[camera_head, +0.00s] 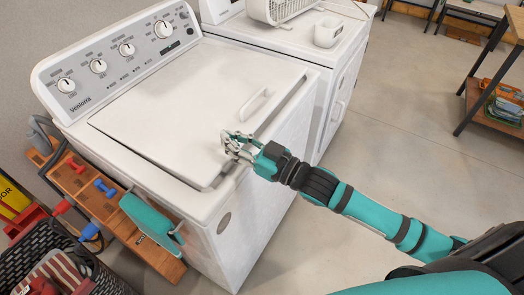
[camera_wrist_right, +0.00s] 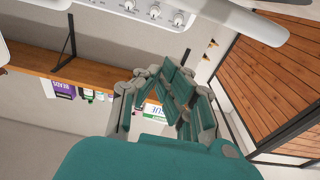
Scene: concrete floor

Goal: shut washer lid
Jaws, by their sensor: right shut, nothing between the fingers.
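The white washer (camera_head: 235,198) stands at the left in the head view, with a dial panel along its back. Its lid (camera_head: 190,90) lies down over the top, flat or nearly flat; I cannot tell whether a small gap is left at its front edge. The lid has a raised white handle (camera_head: 256,100) near its right side. My right gripper (camera_head: 232,144) is shut and empty at the lid's front edge; whether it touches is unclear. Its fingers (camera_wrist_right: 172,100) also show in the right wrist view. My left gripper is not in view.
A wooden rack (camera_head: 95,190) with dumbbells and a dark crate (camera_head: 65,262) are at the left. Concrete floor (camera_head: 400,110) is open at the right, before a wooden shelf (camera_head: 490,105).

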